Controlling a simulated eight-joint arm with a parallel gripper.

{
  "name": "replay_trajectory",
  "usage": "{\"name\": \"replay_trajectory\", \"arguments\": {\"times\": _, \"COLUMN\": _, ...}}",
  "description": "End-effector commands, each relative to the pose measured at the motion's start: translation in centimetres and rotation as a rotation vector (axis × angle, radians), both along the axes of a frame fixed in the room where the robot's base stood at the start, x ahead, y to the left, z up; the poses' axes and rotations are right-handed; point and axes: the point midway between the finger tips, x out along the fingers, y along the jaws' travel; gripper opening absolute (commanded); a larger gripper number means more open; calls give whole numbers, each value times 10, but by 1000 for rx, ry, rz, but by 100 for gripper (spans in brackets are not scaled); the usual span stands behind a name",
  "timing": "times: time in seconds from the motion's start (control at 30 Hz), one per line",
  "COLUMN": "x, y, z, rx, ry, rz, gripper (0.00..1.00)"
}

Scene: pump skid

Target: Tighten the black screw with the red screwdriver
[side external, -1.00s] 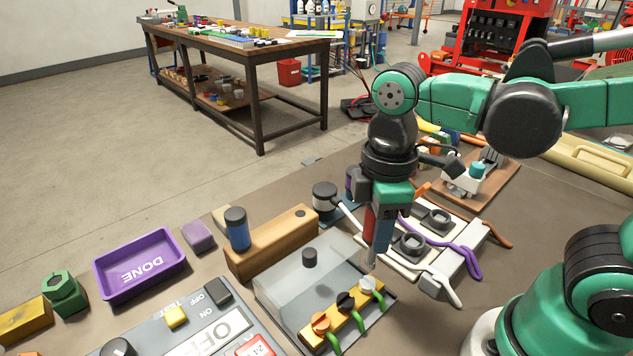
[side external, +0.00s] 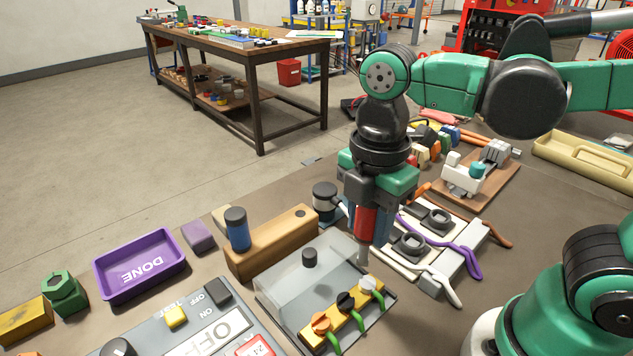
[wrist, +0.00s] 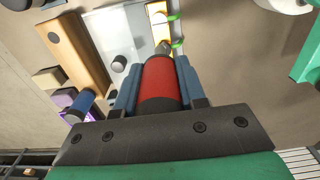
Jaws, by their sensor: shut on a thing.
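My gripper (side external: 367,222) is shut on the red screwdriver (side external: 366,221), which points down with its grey shaft toward the terminal block. In the wrist view the red handle (wrist: 160,82) sits between the two blue-grey fingers. The yellow block (side external: 343,313) carries an orange screw (side external: 321,323), a black screw (side external: 345,301) and a white screw (side external: 367,284), with green wires at its front. The screwdriver tip appears above and near the white screw, behind the black one in the side view. Whether the tip touches any screw cannot be told.
A clear cover with a black knob (side external: 309,257) stands beside the block. A wooden block (side external: 272,243) holds a blue-handled tool (side external: 237,229). A purple DONE tray (side external: 139,266) and a switch panel (side external: 205,330) lie left. White clamps with cables (side external: 432,250) are close on the right.

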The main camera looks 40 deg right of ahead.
Motion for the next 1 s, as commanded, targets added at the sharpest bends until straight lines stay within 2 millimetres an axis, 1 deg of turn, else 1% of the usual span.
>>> {"name": "replay_trajectory", "arguments": {"times": 0.03, "x": 0, "y": 5, "z": 1, "rx": 0, "ry": 0, "rz": 131, "gripper": 0}}
{"name": "replay_trajectory", "arguments": {"times": 0.1, "x": 0, "y": 10, "z": 2, "rx": 0, "ry": 0, "rz": 328, "gripper": 0}}
{"name": "replay_trajectory", "arguments": {"times": 0.2, "x": 0, "y": 17, "z": 4, "rx": 0, "ry": 0, "rz": 581, "gripper": 0}}
{"name": "replay_trajectory", "arguments": {"times": 0.3, "x": 0, "y": 22, "z": 5, "rx": 0, "ry": 0, "rz": 783, "gripper": 0}}
{"name": "replay_trajectory", "arguments": {"times": 0.4, "x": 0, "y": 26, "z": 5, "rx": 0, "ry": 0, "rz": 923, "gripper": 0}}
{"name": "replay_trajectory", "arguments": {"times": 0.5, "x": 0, "y": 28, "z": 5, "rx": 0, "ry": 0, "rz": 1003, "gripper": 0}}
{"name": "replay_trajectory", "arguments": {"times": 0.63, "x": 0, "y": 29, "z": 1, "rx": 0, "ry": 0, "rz": 1036, "gripper": 0}}
{"name": "replay_trajectory", "arguments": {"times": 1.0, "x": 1, "y": 28, "z": -29, "rx": -1, "ry": 0, "rz": 1033, "gripper": 0}}
